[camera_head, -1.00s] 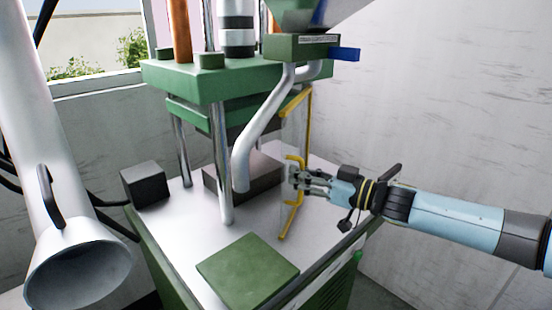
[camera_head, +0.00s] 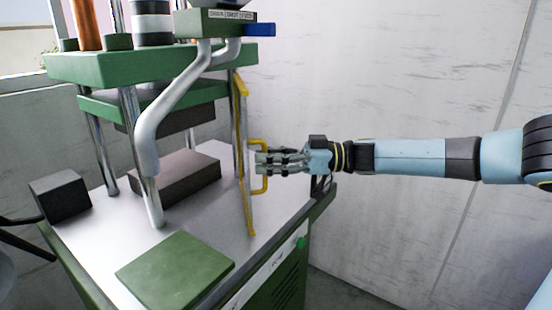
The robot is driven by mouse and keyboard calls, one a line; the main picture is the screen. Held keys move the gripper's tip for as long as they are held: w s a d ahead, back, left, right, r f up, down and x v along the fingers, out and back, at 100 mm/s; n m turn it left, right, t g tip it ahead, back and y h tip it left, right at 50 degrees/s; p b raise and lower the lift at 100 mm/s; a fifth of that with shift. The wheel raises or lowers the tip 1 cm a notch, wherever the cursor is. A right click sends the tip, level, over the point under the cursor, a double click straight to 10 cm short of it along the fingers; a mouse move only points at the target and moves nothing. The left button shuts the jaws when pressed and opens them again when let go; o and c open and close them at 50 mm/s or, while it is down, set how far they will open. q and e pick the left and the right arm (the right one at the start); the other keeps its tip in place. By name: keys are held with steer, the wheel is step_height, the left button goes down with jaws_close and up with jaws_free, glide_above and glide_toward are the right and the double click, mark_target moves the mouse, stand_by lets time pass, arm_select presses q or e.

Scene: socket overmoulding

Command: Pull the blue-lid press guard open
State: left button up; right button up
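The press guard (camera_head: 240,140) is a thin clear panel with a yellow frame, seen nearly edge-on at the right side of the press. Its yellow U-shaped handle (camera_head: 265,183) sticks out to the right. My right gripper (camera_head: 262,161) reaches in from the right with its fingers across the middle of the handle. The fingers lie close together and look shut on it; they hide that part of the bar. The blue lid piece (camera_head: 259,29) sits at the upper right of the green press (camera_head: 150,62). My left gripper is not in view.
A dark mould block (camera_head: 175,180) sits between the press columns. A bent silver pipe (camera_head: 160,110) comes down in front. A black box (camera_head: 60,195) and a green plate (camera_head: 176,270) rest on the metal top. A bare wall (camera_head: 390,70) stands behind my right arm.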

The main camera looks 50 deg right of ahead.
steer(key=v, duration=1.1)
steer(key=shift+s+d, duration=0.3)
